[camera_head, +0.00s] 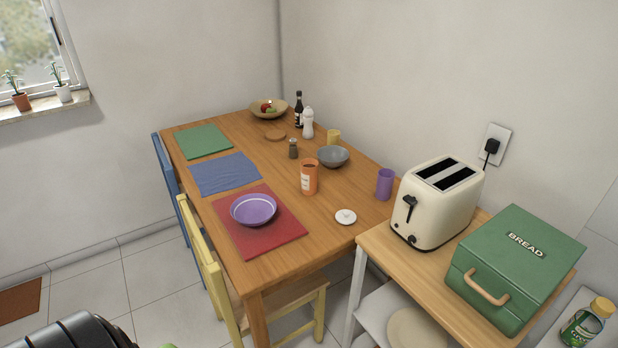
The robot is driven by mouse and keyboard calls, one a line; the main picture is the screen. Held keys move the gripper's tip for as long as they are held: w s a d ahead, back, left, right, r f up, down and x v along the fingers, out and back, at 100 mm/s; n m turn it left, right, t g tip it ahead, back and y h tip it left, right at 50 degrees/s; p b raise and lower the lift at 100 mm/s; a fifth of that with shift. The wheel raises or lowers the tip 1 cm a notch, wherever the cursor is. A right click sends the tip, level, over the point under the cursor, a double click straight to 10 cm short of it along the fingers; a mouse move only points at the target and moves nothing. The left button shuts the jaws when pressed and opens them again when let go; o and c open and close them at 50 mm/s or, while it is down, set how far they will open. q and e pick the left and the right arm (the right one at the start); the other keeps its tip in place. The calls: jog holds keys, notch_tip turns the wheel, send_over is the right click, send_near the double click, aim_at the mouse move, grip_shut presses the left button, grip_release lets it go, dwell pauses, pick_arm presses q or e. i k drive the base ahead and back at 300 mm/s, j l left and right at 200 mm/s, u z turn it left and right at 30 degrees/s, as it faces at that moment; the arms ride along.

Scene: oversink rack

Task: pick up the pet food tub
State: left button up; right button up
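An orange tub (309,178) with a pale label stands upright on the wooden dining table, right of the purple plate. It looks open at the top, with something brown inside, and is likely the pet food tub, though its label is too small to read. A small white round lid-like disc (346,217) lies flat on the table nearer to me. Neither of my grippers shows in the head view, and nothing is touching the tub.
A toaster (436,203) and bread box (515,268) fill the nearer counter. Chairs line the left.

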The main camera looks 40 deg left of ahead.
aim_at(309, 177)
jog(key=i+u, duration=0.1)
jog(key=u, duration=1.45)
